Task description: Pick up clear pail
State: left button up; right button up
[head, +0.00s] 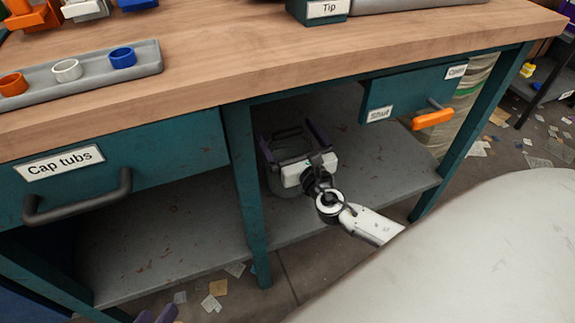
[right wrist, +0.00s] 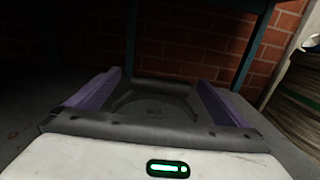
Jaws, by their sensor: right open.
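The clear pail (head: 279,185) stands on the grey lower shelf under the bench in the head view. In the right wrist view, a faint round outline (right wrist: 155,103), apparently the pail, shows between the open fingers; contact cannot be told. My left gripper (head: 155,314) shows only as purple fingertips at the bottom edge.
The teal bench leg (head: 247,190) stands just left of my right gripper. A drawer with an orange handle (head: 433,119) is at the right, and the "Cap tubs" drawer (head: 110,165) at the left. The shelf (head: 170,240) is bare left of the leg.

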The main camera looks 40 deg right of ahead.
jog(key=c, duration=1.5)
